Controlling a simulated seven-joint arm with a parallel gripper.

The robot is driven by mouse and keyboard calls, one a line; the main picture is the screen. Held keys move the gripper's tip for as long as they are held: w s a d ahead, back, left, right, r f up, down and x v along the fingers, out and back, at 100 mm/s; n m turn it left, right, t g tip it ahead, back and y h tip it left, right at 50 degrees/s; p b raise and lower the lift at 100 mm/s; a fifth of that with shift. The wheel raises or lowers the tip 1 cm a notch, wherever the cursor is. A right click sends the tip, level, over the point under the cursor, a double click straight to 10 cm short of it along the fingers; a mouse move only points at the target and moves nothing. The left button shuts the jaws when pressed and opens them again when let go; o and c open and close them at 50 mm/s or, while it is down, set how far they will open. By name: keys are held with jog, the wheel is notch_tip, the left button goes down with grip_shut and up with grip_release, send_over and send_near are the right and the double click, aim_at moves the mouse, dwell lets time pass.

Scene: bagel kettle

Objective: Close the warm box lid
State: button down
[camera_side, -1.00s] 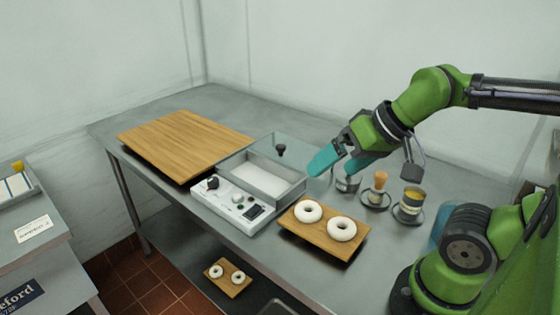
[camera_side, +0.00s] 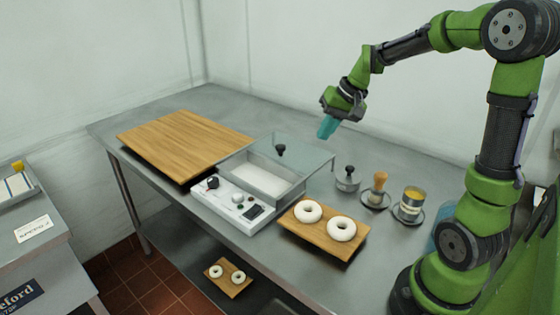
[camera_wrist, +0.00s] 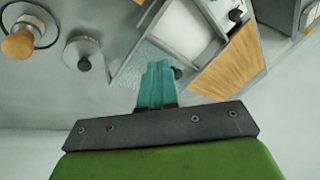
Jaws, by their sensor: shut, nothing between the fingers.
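The warm box (camera_side: 236,201) is a white and grey box with a control panel on its front, standing mid-table in the side view. Its pale inside shows from above. Its clear glass lid (camera_side: 308,155) with a black knob (camera_side: 281,150) stands raised and tilted at the back of the box. My gripper (camera_side: 326,131) is shut and empty, in the air above and behind the lid, apart from it. In the wrist view the teal fingers (camera_wrist: 157,85) are together, in front of part of the glass lid (camera_wrist: 142,62). The box inside (camera_wrist: 184,30) shows beyond.
A wooden board (camera_side: 185,143) lies left of the box. A small board (camera_side: 307,231) with two white bagels (camera_side: 342,229) lies at front right. A grey knobbed pot (camera_side: 347,181), a brush (camera_side: 380,183) and a yellow-topped cup (camera_side: 412,200) stand right. The table behind the box is clear.

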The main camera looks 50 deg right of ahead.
jog(key=w+d+f, duration=0.4)
jog(key=w+d, duration=0.1)
jog(key=d, duration=0.6)
jog(key=n+t+y, duration=0.1)
jog(key=n, duration=0.3)
send_near(293, 154)
jog(key=w+f, duration=0.1)
jog(key=w+d+f, duration=0.1)
jog(key=shift+w+d, duration=0.25)
jog(key=shift+d, duration=0.05)
jog(key=w+a, duration=0.1)
jog(key=a+f, duration=0.1)
jog(key=shift+w+a+t, duration=0.3)
jog(key=shift+w+a, duration=0.3)
jog(key=shift+a, duration=0.2)
jog(key=shift+a, duration=0.1)
jog(key=a, duration=1.5)
jog(key=shift+a, duration=0.15)
